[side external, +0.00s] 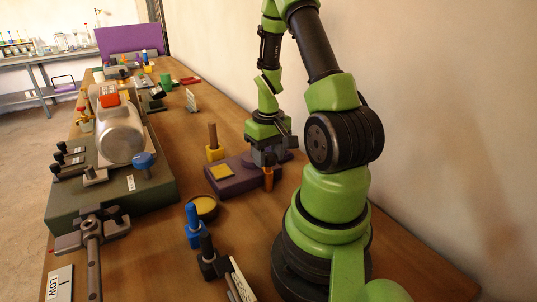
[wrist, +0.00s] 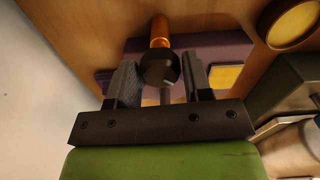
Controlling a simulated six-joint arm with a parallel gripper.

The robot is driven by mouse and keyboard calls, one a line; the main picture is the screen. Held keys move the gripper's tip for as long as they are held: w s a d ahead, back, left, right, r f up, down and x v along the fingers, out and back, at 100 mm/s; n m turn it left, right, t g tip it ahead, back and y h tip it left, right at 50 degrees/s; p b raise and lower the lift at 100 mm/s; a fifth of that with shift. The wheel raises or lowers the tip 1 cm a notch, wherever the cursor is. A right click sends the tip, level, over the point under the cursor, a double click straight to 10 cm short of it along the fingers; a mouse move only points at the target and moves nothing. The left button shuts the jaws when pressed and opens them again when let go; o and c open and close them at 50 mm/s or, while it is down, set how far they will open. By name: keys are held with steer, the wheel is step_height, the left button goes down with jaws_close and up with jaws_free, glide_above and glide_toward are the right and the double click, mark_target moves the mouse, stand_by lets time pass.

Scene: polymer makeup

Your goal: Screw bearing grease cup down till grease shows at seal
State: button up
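My gripper (side external: 268,155) points down over a purple block (side external: 225,187) on the bench. In the wrist view its two fingers (wrist: 160,85) are apart, with a dark round-ended piece on an orange cylinder (wrist: 160,30) showing in the gap. Space shows on both sides of that piece, so it is not clamped. The orange cylinder (side external: 268,178) also shows below my gripper in the side view. A dark green base (side external: 70,215) carries a silver cylindrical machine body (side external: 120,135) and a blue knob (side external: 143,160). I cannot tell which part is the grease cup, and no grease at a seal is discernible.
A yellow-filled round dish (side external: 204,208), a blue upright piece (side external: 193,225) and a black one (side external: 210,258) stand in front of the purple block. A brown peg in a yellow holder (side external: 214,150) stands behind it. Some bare wood lies between block and green base.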

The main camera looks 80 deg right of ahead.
mark_target(269, 155)
steer(key=shift+o, duration=1.3)
step_height(269, 155, up, 10)
steer(key=w+a+r+n+t+h, duration=0.1)
steer(key=w+a+r+n+t, duration=0.2)
steer(key=a+r, duration=0.6)
steer(key=s+a+r+t+y, duration=0.1)
steer(key=a+r+t, duration=0.1)
steer(key=a, duration=0.5)
steer(key=s+a+r+n+t+y, duration=0.1)
steer(key=s+a+r+t+y, duration=0.1)
steer(key=a, duration=0.5)
steer(key=shift+s, duration=0.2)
steer(key=shift+w, duration=0.1)
